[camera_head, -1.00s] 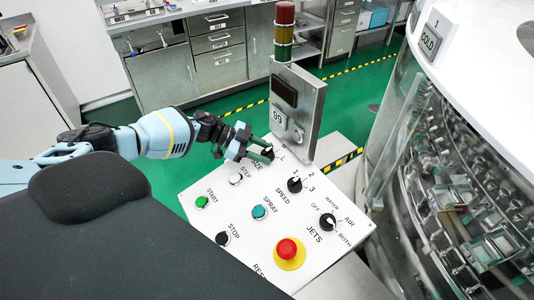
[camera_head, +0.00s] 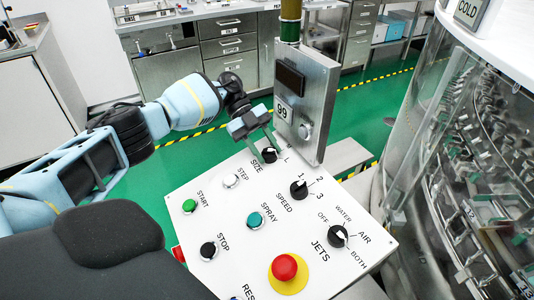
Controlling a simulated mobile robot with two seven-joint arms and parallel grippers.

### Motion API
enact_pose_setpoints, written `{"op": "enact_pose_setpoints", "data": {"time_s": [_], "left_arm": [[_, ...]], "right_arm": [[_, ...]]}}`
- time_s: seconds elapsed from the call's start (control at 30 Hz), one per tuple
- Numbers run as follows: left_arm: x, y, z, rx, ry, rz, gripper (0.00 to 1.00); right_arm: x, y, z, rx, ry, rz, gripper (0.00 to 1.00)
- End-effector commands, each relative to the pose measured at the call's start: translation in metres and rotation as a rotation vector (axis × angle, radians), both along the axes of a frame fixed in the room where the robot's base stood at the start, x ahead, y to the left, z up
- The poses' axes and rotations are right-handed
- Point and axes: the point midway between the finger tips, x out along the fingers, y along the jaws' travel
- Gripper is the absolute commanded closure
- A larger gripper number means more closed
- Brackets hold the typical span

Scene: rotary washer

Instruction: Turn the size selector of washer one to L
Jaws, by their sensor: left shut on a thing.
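The white control panel (camera_head: 185,232) fills the lower middle of the head view. Its size selector (camera_head: 269,155) is a black knob with a white mark at the panel's far edge, beside the word SIZE. Letters M and L show to its right; other marks there are hidden or too small to read. My left gripper (camera_head: 266,139) comes in from the upper left, over the selector, and is shut on it. The fingers hide part of the knob's far side, and I cannot tell exactly which letter it points to. My right gripper is out of view.
A grey post box (camera_head: 317,110) marked 99 stands close behind the selector. The speed knob (camera_head: 299,189), jets knob (camera_head: 338,235), spray button (camera_head: 255,220) and red emergency button (camera_head: 284,267) are nearby. A large glass-sided washer (camera_head: 440,180) stands at right.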

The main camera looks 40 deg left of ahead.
Motion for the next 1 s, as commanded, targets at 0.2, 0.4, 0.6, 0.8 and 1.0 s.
{"op": "enact_pose_setpoints", "data": {"time_s": [0.2,0.4,0.6,0.8,1.0], "left_arm": [[0.0005,-0.0003,-0.0006,0.009,-0.003,-0.039,0.86],[0.0002,-0.0004,0.0002,0.011,-0.005,-0.048,0.86],[0.0002,-0.0004,0.0002,0.012,-0.005,-0.046,0.86],[0.0003,-0.0004,0.0001,0.012,-0.005,-0.046,0.42],[0.0003,-0.0004,0.0001,0.011,-0.004,-0.045,0.42]], "right_arm": [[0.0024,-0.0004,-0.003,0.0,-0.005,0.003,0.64],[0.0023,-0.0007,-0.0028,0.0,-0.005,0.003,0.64],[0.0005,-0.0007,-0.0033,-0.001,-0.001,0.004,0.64],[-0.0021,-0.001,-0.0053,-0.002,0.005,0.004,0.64],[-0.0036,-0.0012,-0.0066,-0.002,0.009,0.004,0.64]]}}
